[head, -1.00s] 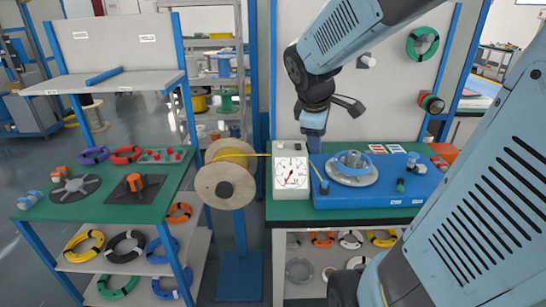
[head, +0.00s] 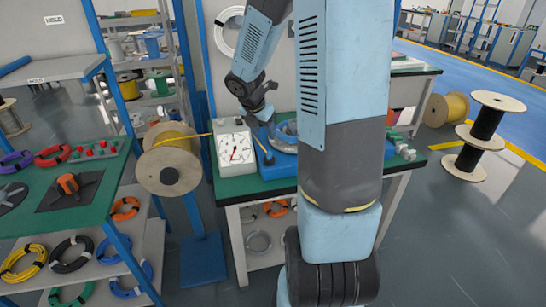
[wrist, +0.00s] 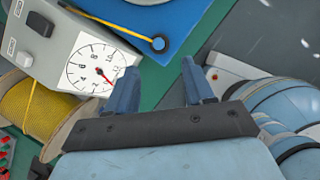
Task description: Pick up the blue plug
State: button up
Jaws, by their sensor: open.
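I cannot make out a blue plug for certain in either view now. My gripper (head: 263,112) is above the workbench by the dial gauge in the head view. In the wrist view my gripper (wrist: 158,80) is open, with nothing between its blue fingers. Beyond the fingers lie the green bench top and the blue base (wrist: 190,22) of the winding machine. My arm hides much of the machine in the head view.
The white dial gauge (head: 235,149) stands beside the yellow cable spool (head: 168,158). The left green table (head: 108,160) carries an orange piece (head: 68,184), red buttons and cable coils. A stack of wooden spools (head: 484,137) stands at the right. Floor at the lower right is clear.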

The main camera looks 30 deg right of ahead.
send_over(270, 153)
jog(key=a, duration=0.2)
notch_tip(270, 153, down, 5)
jog(key=shift+s+d+f, duration=0.1)
jog(key=shift+d+f, duration=0.15)
jog(key=shift+f, duration=0.9)
jog(key=shift+s+d+f, duration=0.1)
jog(key=shift+d+f, duration=0.15)
jog(key=shift+f, duration=0.9)
jog(key=shift+w+d+f, duration=0.2)
jog(key=shift+f, duration=0.35)
grip_shut()
